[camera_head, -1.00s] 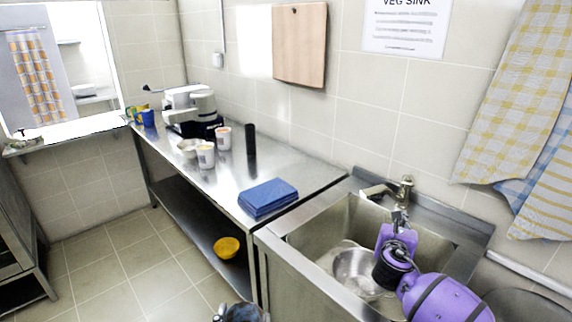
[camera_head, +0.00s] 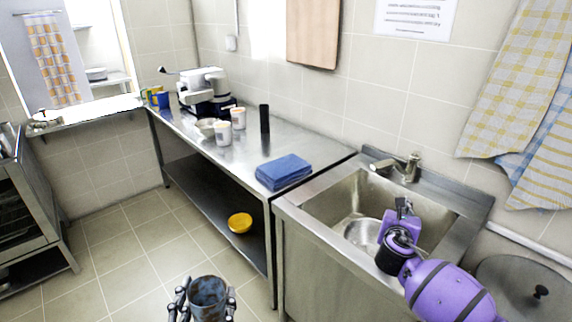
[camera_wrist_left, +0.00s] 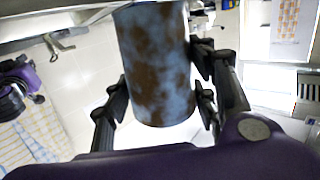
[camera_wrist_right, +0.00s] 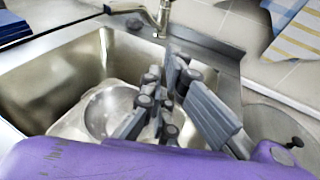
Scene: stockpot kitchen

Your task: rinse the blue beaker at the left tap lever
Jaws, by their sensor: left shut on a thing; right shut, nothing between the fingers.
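The blue beaker (camera_head: 208,292), blotched with brown stains, is at the bottom of the head view, mouth up. My left gripper (camera_head: 204,303) is shut on its sides, in front of the counter and over the floor. The beaker also fills the upper middle of the left wrist view (camera_wrist_left: 158,65). The metal tap (camera_head: 411,168) stands at the back of the sink (camera_head: 324,210); it also shows in the right wrist view (camera_wrist_right: 160,14). My right gripper (camera_head: 402,205) is shut and empty over the sink, just in front of the tap; I cannot tell whether it touches it.
A metal bowl (camera_head: 359,234) sits in the sink. A folded blue cloth (camera_head: 283,171) lies on the counter (camera_head: 310,148), with white cups and a black cylinder (camera_head: 264,119) behind. A yellow bowl (camera_head: 240,222) is on the lower shelf. A round lid (camera_head: 510,290) is right of the sink.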

